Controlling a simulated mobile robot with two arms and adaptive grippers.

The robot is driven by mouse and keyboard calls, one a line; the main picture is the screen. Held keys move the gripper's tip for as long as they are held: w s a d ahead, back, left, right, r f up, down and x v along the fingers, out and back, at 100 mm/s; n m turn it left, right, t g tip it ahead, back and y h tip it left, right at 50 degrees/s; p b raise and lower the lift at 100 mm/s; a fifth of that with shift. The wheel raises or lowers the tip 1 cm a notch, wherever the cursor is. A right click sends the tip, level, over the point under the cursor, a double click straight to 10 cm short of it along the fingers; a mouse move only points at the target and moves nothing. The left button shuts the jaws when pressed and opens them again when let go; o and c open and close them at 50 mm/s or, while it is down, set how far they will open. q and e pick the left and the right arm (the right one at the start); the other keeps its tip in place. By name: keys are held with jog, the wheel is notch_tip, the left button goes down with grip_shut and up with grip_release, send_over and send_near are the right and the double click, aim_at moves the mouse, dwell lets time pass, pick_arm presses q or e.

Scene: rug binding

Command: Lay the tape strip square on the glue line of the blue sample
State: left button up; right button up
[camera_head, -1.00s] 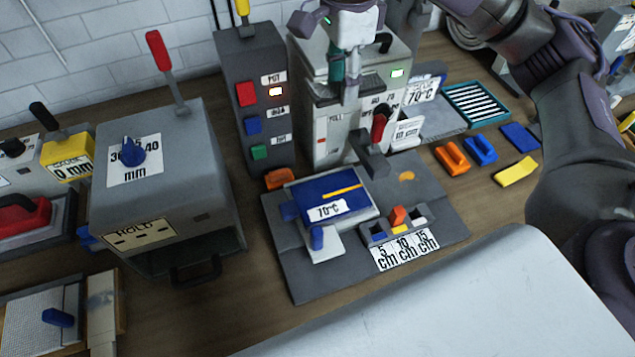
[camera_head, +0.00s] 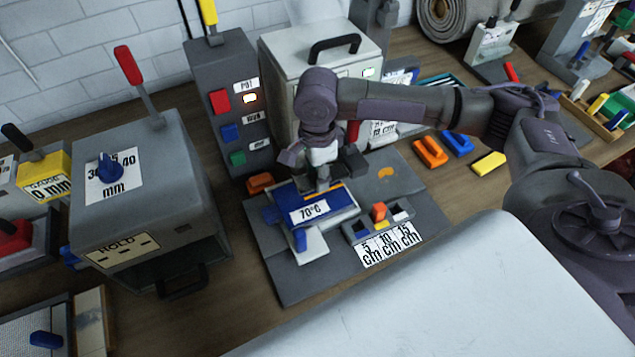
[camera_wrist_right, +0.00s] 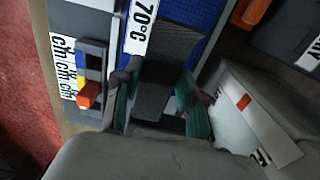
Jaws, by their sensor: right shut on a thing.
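The blue sample (camera_head: 345,200) lies on a grey base plate (camera_head: 285,285), with a white 70°C label on it. Orange bits of the glue line (camera_head: 336,187) show beside my right gripper (camera_head: 320,190), which is pointing down over the sample. The rest of the line is hidden behind the gripper. In the wrist view my right gripper (camera_wrist_right: 155,105) is shut on a dark grey woven strip, the tape strip (camera_wrist_right: 165,65), between its teal-padded fingers. The strip lies over or just above the blue sample (camera_wrist_right: 205,12); contact cannot be told. My left gripper is not in view.
A block with an orange slider (camera_head: 379,212) and 5, 10, 15 cm labels stands right of the sample. A grey control box (camera_head: 238,100) and a white machine (camera_head: 285,70) stand behind. A grey press (camera_head: 150,190) stands left. Orange, blue and yellow pieces lie right.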

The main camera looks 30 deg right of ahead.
aim_at(317, 194)
notch_tip(317, 194, down, 4)
jog(key=shift+f+p, duration=0.1)
jog(key=shift+p, duration=0.2)
jog(key=shift+f, duration=0.2)
jog(key=shift+a+f, duration=0.1)
jog(key=o, duration=1)
jog(key=shift+r, duration=0.45)
notch_tip(317, 194, up, 11)
jog(key=shift+r+b, duration=0.2)
jog(key=shift+b, duration=0.5)
